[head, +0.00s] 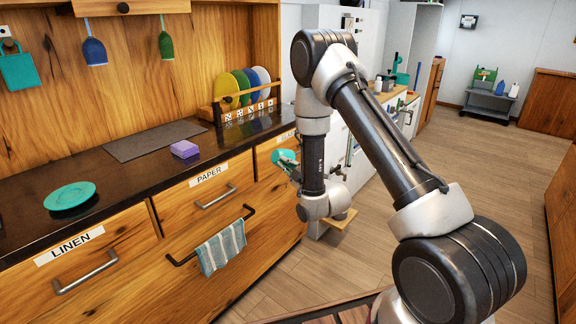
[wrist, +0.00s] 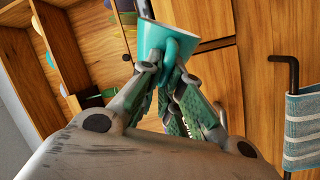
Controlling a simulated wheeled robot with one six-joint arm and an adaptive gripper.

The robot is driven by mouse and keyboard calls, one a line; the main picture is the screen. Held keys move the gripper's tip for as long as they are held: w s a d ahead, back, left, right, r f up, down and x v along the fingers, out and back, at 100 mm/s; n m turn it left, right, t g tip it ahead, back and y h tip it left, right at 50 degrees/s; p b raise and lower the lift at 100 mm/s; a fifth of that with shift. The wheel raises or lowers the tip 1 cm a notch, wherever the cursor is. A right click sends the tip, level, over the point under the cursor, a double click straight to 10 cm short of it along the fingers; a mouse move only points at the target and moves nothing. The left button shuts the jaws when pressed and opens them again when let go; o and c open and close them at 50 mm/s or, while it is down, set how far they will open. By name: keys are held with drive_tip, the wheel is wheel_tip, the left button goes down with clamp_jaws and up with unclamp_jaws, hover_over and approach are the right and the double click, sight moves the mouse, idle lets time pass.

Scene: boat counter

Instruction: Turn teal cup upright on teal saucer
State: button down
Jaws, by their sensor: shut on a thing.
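The teal saucer (head: 70,196) lies on the dark counter at the left in the head view, with nothing on it. The teal cup (head: 285,156) is off the counter, in front of the drawers to the right of the saucer. My gripper (wrist: 172,75) is shut on the cup (wrist: 163,40) in the wrist view, with the fingertips at its handle. In the head view the fingers are small and partly hidden by my arm.
A striped towel (head: 221,248) hangs from a bar on the drawer front. Counter around the saucer is clear.

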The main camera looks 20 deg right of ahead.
drive_tip(key=n, duration=0.5)
drive_tip(key=shift+n, duration=0.4)
drive_tip(key=n, duration=1)
drive_tip(key=shift+n, duration=0.4)
drive_tip(key=n, duration=0.5)
drive_tip(key=shift+n, duration=0.4)
drive_tip(key=shift+d+r, duration=0.1)
drive_tip(key=shift+d, duration=0.1)
drive_tip(key=s+d+f+m+h, duration=0.1)
drive_tip(key=s+d+m+h, duration=0.2)
drive_tip(key=d+h, duration=0.2)
drive_tip(key=shift+s+d+f+m+t+h, duration=0.15)
drive_tip(key=shift+d+m+t+h, duration=0.2)
drive_tip(key=shift+d, duration=0.45)
